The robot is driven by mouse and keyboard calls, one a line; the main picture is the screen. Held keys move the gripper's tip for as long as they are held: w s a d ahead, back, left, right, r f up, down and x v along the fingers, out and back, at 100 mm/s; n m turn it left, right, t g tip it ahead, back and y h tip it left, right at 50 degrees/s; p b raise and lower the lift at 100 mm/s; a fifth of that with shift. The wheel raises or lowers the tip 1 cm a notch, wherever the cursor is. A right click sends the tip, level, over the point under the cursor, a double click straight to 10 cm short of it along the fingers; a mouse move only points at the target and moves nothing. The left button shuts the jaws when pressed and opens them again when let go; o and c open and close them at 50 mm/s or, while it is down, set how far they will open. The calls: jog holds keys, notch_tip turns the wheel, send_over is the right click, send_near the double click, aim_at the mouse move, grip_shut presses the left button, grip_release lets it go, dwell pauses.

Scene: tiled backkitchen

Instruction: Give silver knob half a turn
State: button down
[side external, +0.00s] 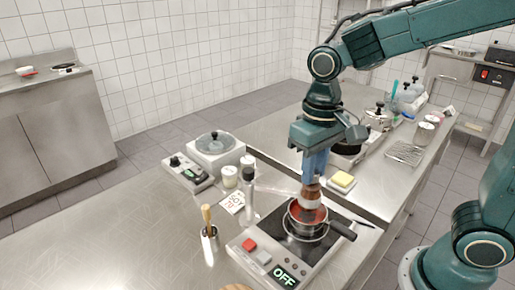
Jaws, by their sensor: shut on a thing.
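My gripper (313,181) points straight down over the hob and is shut on a brown and pale object (311,192). The object is right above a small dark pot (318,228) with red contents; whether it touches them I cannot tell. The pot stands on a black-topped hob (275,236) with its handle toward the right. On the hob's front panel are a red control (249,244), a pale grey control (264,258) that may be the silver knob, and a display (285,278) reading OFF. My gripper is behind and right of these controls, apart from them. The knob's pointer is too small to read.
A tall pale bottle-like item (249,196) stands left of the pot. A holder with a wooden-handled tool (208,232) is at front left. A lidded cooker (214,150), a card (232,202) and a yellow sponge (342,180) are near. The counter's left part is clear.

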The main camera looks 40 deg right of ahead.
jog(key=m, duration=1.5)
jog(key=shift+m, duration=0.3)
jog(key=m, duration=0.3)
jog(key=shift+r+m, duration=0.1)
jog(key=shift+m, duration=0.2)
jog(key=m, duration=0.3)
jog(key=shift+m, duration=0.3)
jog(key=m, duration=0.6)
jog(key=shift+m, duration=0.3)
